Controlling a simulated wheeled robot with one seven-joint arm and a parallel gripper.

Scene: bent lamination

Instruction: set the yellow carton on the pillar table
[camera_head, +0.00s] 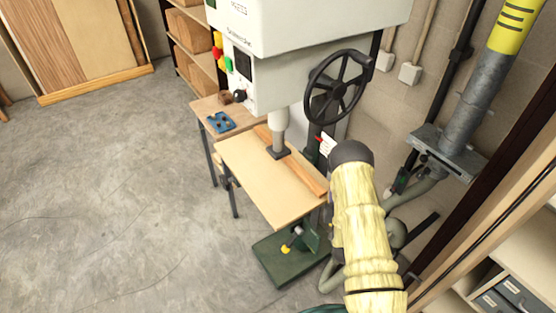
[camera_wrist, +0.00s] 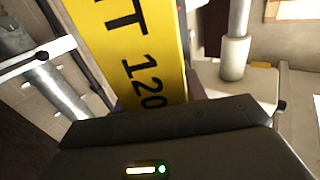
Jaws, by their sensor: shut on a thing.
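The yellow carton (camera_wrist: 130,45) with black lettering fills the upper middle of the wrist view. My gripper (camera_wrist: 158,108) is shut on its lower end; the fingertips are mostly hidden by the carton. In the head view, my arm in its pale yellow sleeve reaches up to the right of the pillar table, and its dark wrist hides most of the gripper and the carton. The pillar table (camera_head: 248,172) is a flat, pale board under the press spindle (camera_head: 279,130). The carton is apart from the spindle in the wrist view (camera_wrist: 235,55).
A black handwheel (camera_head: 337,88) stands close above my wrist. A side bench (camera_head: 207,108) holds a blue item (camera_head: 220,122). The table's front left part is bare.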

